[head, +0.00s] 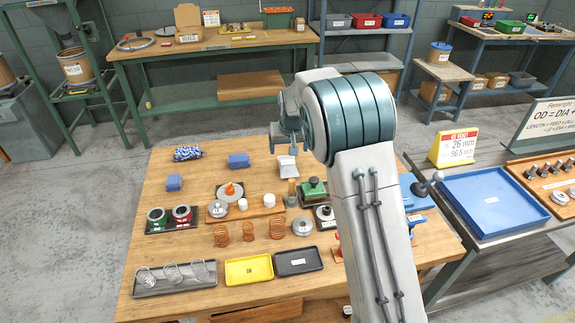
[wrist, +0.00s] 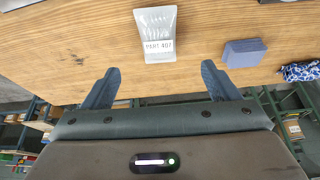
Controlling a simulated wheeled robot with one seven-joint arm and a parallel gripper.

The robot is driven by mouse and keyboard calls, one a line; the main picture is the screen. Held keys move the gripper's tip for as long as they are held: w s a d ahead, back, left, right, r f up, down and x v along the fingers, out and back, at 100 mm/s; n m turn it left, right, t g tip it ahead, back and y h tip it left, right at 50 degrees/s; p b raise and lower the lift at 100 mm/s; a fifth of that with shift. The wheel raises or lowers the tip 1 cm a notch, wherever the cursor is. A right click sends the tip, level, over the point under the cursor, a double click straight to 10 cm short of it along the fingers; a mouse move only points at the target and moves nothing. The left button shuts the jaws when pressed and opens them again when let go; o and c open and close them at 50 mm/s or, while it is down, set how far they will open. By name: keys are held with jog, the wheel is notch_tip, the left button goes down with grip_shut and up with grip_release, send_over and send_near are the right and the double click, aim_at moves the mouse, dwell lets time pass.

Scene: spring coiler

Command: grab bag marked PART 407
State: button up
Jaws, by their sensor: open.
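The bag marked PART 407 (wrist: 156,36) lies on the wooden table in the wrist view. It is a small clear-grey pouch with a white label. In the head view a pale pouch (head: 288,166), likely the same bag, lies just below my wrist. My gripper (wrist: 158,78) is open and empty, with its two dark fingers spread wide. The bag lies beyond the fingertips, roughly centred between them, and does not touch them. My arm hides part of the table's right side in the head view.
A blue block-like stack (wrist: 244,52) sits right of the bag in the wrist view, with a blue-white patterned bundle (wrist: 299,70) farther right. In the head view, copper springs (head: 249,231), a yellow tray (head: 249,270) and a black tray (head: 298,261) stand nearer the front.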

send_over(288, 163)
jog(key=s, duration=0.2)
notch_tip(288, 163, down, 5)
jog(key=shift+s+f+p, duration=0.1)
jog(key=shift+p, duration=0.3)
jog(key=shift+p+x, duration=1)
jog(key=shift+x, duration=1.65)
jog(key=shift+s+d, duration=0.1)
jog(key=shift+d, duration=0.05)
jog(key=shift+c, duration=0.3)
jog(key=c, duration=1.1)
